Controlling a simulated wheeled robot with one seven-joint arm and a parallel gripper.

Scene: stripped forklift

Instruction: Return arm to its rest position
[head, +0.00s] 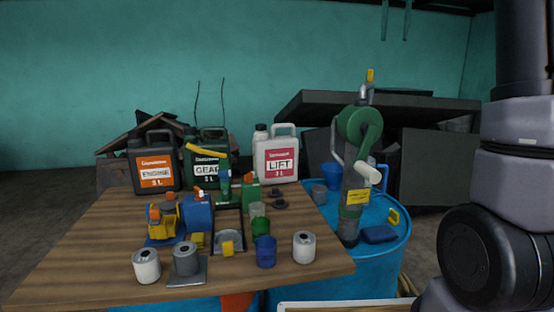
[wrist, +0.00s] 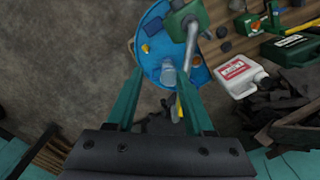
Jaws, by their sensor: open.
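My gripper (wrist: 160,74) shows in the wrist view with its two green fingers spread apart and nothing held between them. Beyond the fingers lies the blue drum (wrist: 149,62), seen from above, with a clear cup (wrist: 168,73) on its top. A green hand pump (wrist: 184,20) rises near the drum's upper right edge. In the head view my arm (head: 512,150) stands at the right edge; the gripper itself is out of that view.
The wooden table (head: 90,245) holds an engine can (head: 155,165), a gear can (head: 208,165), a lift can (head: 277,157), filters and cups. The blue drum (head: 385,262) with its crank pump (head: 360,125) stands between table and arm. Dark panels (head: 430,165) stand behind.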

